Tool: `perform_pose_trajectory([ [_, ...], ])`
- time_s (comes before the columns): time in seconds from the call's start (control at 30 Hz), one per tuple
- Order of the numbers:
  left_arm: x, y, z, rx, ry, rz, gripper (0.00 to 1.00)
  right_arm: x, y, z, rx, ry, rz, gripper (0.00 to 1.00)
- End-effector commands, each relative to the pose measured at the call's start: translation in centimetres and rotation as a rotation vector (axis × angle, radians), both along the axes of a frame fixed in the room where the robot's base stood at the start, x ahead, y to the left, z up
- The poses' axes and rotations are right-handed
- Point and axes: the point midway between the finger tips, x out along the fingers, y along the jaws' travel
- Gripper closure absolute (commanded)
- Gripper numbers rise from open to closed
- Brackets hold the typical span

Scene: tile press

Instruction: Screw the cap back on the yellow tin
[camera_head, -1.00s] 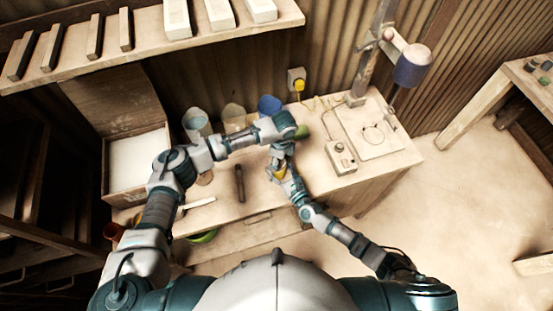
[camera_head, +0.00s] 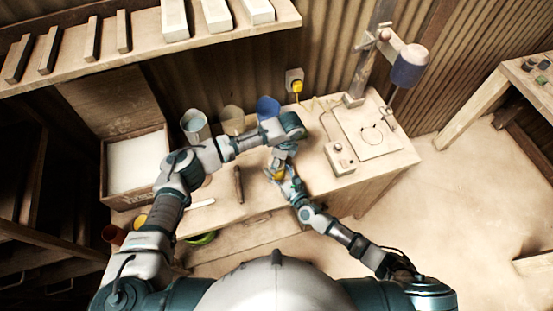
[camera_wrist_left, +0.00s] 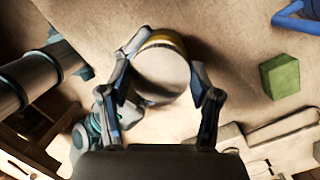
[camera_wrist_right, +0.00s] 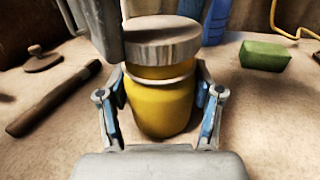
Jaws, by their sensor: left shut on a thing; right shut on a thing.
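The yellow tin (camera_wrist_right: 160,108) stands upright on the bench in the right wrist view, with the pale grey cap (camera_wrist_right: 162,42) on its top. A yellow band shows between the cap and a pale ring on the tin; I cannot tell how far the cap is threaded. My right gripper (camera_wrist_right: 160,95) is shut on the tin's body, one finger each side. My left gripper (camera_wrist_left: 168,65) is shut on the cap from above; the cap's round top (camera_wrist_left: 160,75) fills its jaws. In the head view my arms mostly hide the tin (camera_head: 279,175).
A green block (camera_wrist_right: 265,55) lies behind the tin. A dark wooden tool (camera_wrist_right: 52,98) and a wooden knob (camera_wrist_right: 42,60) lie to its left. A blue jug (camera_head: 268,107), clear jugs and a control box (camera_head: 341,158) stand on the bench. A white-filled box (camera_head: 135,165) stands at the left.

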Motion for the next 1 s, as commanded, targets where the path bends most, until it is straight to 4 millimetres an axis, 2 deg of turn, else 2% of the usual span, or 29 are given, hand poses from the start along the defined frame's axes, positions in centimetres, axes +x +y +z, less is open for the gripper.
perform_pose_trajectory([
  [0.03, 0.01, -0.01, -0.01, 0.000, 0.000, 0.000, 0.58, -0.09, -0.13, -0.42, -0.004, 0.007, 0.000, 0.97],
  [0.9, 0.03, 0.02, -0.72, 0.001, -0.001, 0.001, 0.58, -0.08, -0.15, -0.40, -0.004, 0.007, -0.001, 0.97],
  [1.0, 0.03, 0.02, -0.71, 0.000, -0.002, -0.017, 0.58, -0.08, -0.15, -0.40, -0.004, 0.007, -0.001, 1.00],
])
